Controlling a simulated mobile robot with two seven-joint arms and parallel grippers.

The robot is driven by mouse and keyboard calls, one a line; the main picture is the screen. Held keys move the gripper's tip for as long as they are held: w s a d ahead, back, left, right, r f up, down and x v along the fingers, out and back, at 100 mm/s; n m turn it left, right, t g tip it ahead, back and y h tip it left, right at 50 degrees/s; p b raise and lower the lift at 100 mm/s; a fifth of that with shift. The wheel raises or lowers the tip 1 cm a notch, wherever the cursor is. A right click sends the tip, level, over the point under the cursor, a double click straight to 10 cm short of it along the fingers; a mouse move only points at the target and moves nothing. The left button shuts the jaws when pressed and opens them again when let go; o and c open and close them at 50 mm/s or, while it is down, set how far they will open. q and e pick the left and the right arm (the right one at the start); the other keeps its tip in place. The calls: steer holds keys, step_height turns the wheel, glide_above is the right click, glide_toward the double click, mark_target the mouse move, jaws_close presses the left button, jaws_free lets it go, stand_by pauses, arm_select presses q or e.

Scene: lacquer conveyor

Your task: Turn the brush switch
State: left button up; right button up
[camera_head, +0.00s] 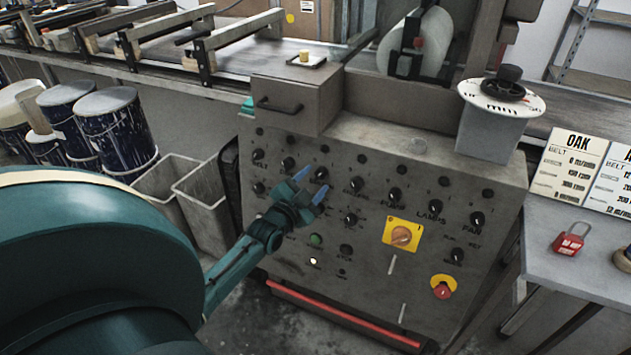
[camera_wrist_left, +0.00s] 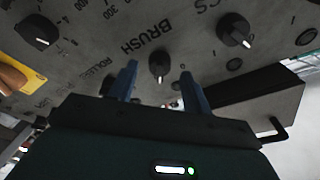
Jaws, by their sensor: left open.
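The brush switch is a black rotary knob (camera_wrist_left: 159,66) with a pale pointer mark, under the printed word BRUSH in the left wrist view. In the head view, a black knob (camera_head: 321,174) on the upper row of the grey control panel (camera_head: 370,150) sits by my left fingertips and appears to be this switch. My left gripper (camera_head: 311,184) is open, its blue fingers pointing at the panel. In the left wrist view, the gripper (camera_wrist_left: 160,82) has one finger on each side of the knob, with clear gaps. Contact is not visible. My right gripper is not in view.
Neighbouring knobs (camera_wrist_left: 235,32) stand close by. A yellow plate with an orange rotary switch (camera_head: 402,235) and a red emergency button (camera_head: 442,288) are lower on the panel. A drawer-like box with a handle (camera_head: 290,100) juts out above. Grey bins (camera_head: 205,190) stand left.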

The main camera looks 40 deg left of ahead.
arm_select(q)
steer(key=shift+w+a, duration=0.1)
steer(key=shift+w, duration=0.75)
steer(key=shift+c, duration=0.2)
steer(key=c, duration=0.9)
